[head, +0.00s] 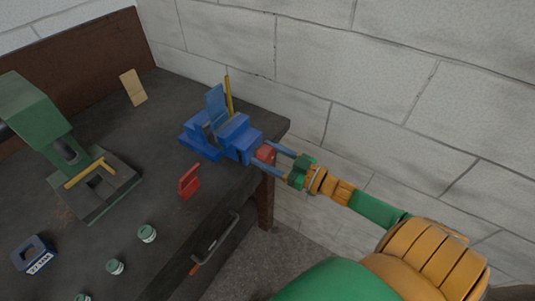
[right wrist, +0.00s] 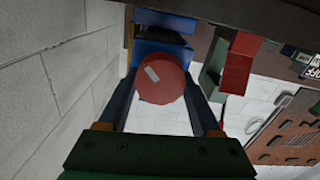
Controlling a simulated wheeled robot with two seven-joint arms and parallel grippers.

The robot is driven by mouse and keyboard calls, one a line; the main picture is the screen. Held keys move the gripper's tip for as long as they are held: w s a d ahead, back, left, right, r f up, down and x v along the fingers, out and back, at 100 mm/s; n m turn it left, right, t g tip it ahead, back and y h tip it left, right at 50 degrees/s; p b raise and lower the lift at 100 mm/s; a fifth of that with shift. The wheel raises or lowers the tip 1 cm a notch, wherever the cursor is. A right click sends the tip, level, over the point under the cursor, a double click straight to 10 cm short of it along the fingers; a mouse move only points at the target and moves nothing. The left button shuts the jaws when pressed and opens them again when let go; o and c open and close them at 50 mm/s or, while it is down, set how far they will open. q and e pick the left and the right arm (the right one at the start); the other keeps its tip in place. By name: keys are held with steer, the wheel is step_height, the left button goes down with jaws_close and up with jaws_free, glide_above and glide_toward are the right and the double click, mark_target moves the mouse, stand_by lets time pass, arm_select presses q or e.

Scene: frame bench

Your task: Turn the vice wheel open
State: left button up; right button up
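The blue vice (head: 205,138) stands at the far right corner of the dark bench. Its red wheel (head: 265,153) faces outward past the bench edge. My right gripper (head: 261,153) reaches in from the right, one blue finger on each side of the wheel. In the right wrist view the round red wheel (right wrist: 161,80) fills the space between the fingertips (right wrist: 161,84), and they look shut on its rim. A pale mark shows on the wheel's face. My left gripper is out of view.
A red upright piece (head: 189,181) stands on the bench left of the wheel. A green machine (head: 40,110), a blue block (head: 34,253) and several small green-and-white pots (head: 147,233) are further left. A drawer handle (head: 215,243) juts from the bench front. A block wall (head: 320,60) stands close behind.

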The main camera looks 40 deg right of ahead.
steer(key=shift+c, duration=1.4)
steer(key=shift+r+n+p, duration=0.15)
steer(key=shift+n+p, duration=0.2)
steer(key=shift+n, duration=0.65)
steer(key=shift+s+n, duration=0.1)
steer(key=shift+n, duration=0.6)
steer(key=o, duration=1.4)
steer(key=v, duration=0.7)
